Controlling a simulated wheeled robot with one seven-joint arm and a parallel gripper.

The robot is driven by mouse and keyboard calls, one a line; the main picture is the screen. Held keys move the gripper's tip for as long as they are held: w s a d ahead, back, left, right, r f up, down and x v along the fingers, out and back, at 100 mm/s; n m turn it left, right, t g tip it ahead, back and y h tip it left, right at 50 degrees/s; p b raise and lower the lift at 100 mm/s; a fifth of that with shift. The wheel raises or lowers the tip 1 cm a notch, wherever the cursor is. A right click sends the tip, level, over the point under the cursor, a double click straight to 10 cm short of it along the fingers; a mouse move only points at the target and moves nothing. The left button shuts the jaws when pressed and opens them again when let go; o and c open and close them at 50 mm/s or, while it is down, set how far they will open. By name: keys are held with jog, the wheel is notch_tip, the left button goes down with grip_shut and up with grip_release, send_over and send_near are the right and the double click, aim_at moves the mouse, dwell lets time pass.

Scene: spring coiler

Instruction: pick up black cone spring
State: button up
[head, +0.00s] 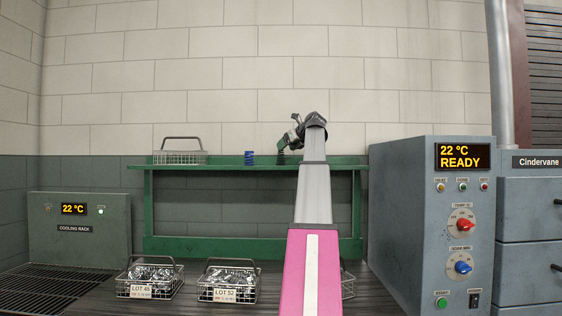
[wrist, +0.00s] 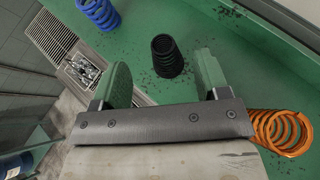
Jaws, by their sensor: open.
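The black cone spring (wrist: 166,58) stands on the green shelf in the wrist view, wide end nearer the shelf by its look. In the head view a small dark piece of it (head: 281,158) shows on the shelf, beside my gripper. My gripper (wrist: 163,75) is open, with a green-padded finger on each side. In the head view my gripper (head: 284,143) is small and partly hidden by my arm.
A blue spring (wrist: 98,13) stands left of the black one, also in the head view (head: 249,158). An orange spring (wrist: 281,131) is at the right. The green shelf (head: 215,167) carries an empty wire basket (head: 180,158). Filled baskets (head: 150,280) sit below. A control cabinet (head: 400,210) stands right.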

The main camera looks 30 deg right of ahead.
aim_at(281, 158)
jog(key=shift+d+x, duration=0.2)
jog(key=shift+x, duration=2.45)
jog(key=c, duration=1)
